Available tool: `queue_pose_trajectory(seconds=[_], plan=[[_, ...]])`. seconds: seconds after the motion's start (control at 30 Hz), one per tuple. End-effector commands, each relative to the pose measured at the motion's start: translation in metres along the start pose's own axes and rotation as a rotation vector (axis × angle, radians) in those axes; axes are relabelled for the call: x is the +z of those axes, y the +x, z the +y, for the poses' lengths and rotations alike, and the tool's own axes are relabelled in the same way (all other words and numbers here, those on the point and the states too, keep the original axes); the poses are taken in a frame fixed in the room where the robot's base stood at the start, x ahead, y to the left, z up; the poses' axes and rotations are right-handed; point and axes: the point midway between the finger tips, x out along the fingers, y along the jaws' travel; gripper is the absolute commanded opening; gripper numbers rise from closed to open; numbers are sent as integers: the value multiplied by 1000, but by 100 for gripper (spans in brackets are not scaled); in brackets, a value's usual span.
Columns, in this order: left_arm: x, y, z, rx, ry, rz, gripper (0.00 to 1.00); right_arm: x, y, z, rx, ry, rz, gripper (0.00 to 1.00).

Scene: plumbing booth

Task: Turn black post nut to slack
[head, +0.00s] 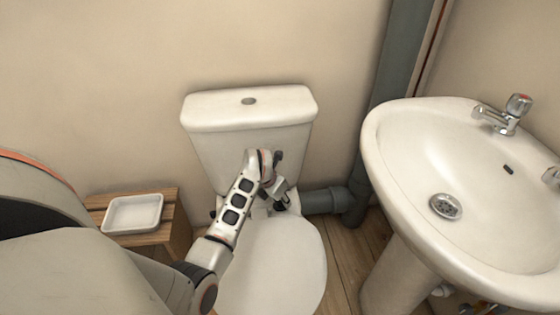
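A white toilet has its cistern (250,145) against the wall and its closed lid (272,265) in front. My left arm reaches in from the left over the toilet. Its gripper (281,194) points down at the gap between cistern and lid, right of the middle. The fingers are small and dark here, and I cannot tell whether they are open or shut, or touching anything. A small dark piece (213,214) shows at the left of this gap. I cannot make out for sure which part is the black post nut. My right gripper is out of view.
A grey waste pipe (322,201) runs from behind the toilet to an upright grey pipe (397,60). A white basin (400,185) with taps (505,114) stands at right. A wooden stand (180,222) with a white tray (133,228) is at left.

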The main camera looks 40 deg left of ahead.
Motion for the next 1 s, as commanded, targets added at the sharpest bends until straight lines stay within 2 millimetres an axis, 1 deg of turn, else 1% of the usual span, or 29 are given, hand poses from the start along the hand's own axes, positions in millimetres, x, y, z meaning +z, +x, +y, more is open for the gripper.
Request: queue_pose_trajectory(seconds=[0.03,0.07,0.1,0.27,0.4,0.5,0.7,0.73,0.77,0.8,1.0], plan=[[0,0,0,0,0,0,17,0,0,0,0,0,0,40],[0,0,0,0,0,1,9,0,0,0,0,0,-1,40],[0,0,0,0,0,1,7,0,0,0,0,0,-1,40],[0,0,-1,3,-10,1,7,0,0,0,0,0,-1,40],[1,0,-2,27,-77,0,7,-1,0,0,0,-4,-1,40],[0,0,0,42,-104,0,7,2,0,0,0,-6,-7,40],[-1,1,0,43,-102,1,7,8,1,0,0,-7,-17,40],[-1,1,0,43,-102,1,36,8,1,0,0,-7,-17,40],[-1,1,0,43,-102,2,44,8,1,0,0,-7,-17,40],[-1,1,0,43,-102,2,46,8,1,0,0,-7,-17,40],[-1,0,0,43,-101,1,46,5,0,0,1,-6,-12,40]])
